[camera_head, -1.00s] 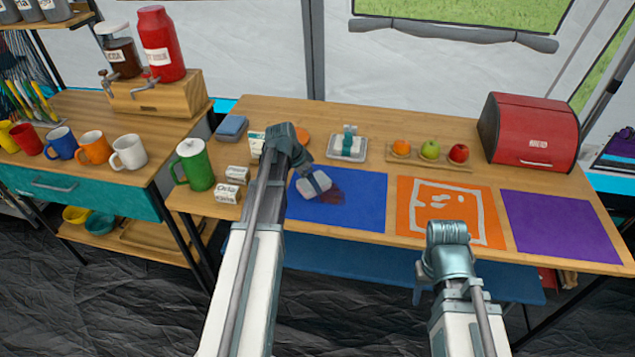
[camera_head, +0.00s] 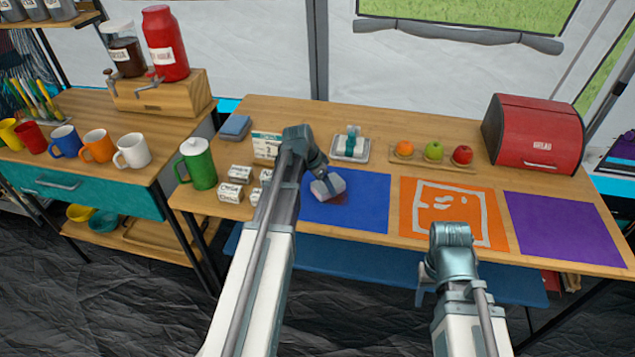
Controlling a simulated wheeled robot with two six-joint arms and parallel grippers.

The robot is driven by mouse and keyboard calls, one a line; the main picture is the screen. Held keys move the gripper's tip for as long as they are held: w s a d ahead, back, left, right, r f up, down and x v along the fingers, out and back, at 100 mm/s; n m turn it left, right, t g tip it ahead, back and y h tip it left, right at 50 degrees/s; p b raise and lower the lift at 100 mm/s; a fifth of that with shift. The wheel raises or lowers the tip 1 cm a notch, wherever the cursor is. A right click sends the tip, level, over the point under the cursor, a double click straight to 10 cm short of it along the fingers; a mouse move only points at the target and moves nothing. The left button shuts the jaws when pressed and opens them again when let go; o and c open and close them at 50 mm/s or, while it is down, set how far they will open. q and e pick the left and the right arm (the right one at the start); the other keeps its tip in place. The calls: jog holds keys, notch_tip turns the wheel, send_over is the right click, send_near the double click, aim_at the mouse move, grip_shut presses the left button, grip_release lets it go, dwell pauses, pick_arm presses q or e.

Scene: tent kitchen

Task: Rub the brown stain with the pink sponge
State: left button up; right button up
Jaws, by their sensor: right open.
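A pale, slightly pinkish block, taken as the pink sponge (camera_head: 331,184), is on the blue mat (camera_head: 366,208) near its left side. My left gripper (camera_head: 325,184) is over it, with its fingers at the block's sides, and appears shut on it. A dark reddish-brown stain (camera_head: 338,199) shows just below the sponge; the sponge covers part of it. Whether the sponge presses on the mat is hard to tell. My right gripper (camera_head: 424,290) is open and empty, in front of the table edge, partly hidden by its own wrist.
Beside the blue mat lie an orange mat (camera_head: 410,226) with pale marks and a purple mat (camera_head: 565,232). Behind stand a small tray (camera_head: 364,157) with a banded block, a fruit board (camera_head: 424,161) and a red bread box (camera_head: 535,135). A green jug (camera_head: 199,163) and small labelled boxes are left.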

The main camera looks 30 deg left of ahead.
aim_at(338, 187)
pick_arm(q)
jog(key=shift+d, duration=0.2)
jog(key=shift+w+d+f, duration=0.1)
jog(key=shift+w+d, duration=0.1)
jog(key=shift+d, duration=0.7)
jog(key=shift+w+d+f, duration=0.1)
jog(key=shift+w+d, duration=0.1)
jog(key=shift+d, duration=0.65)
jog(key=shift+w+d+r, duration=0.1)
jog(key=shift+w+d, duration=0.2)
jog(key=shift+d, duration=0.65)
jog(key=shift+w+d+r, duration=0.1)
jog(key=shift+w+d, duration=0.15)
jog(key=shift+d, duration=0.7)
jog(key=shift+s+d+f, duration=0.1)
jog(key=shift+s+f, duration=0.05)
jog(key=shift+s, duration=0.95)
jog(key=shift+s+a, duration=0.2)
jog(key=shift+a, duration=0.8)
jog(key=shift+s+a, duration=0.2)
jog(key=shift+a, duration=0.75)
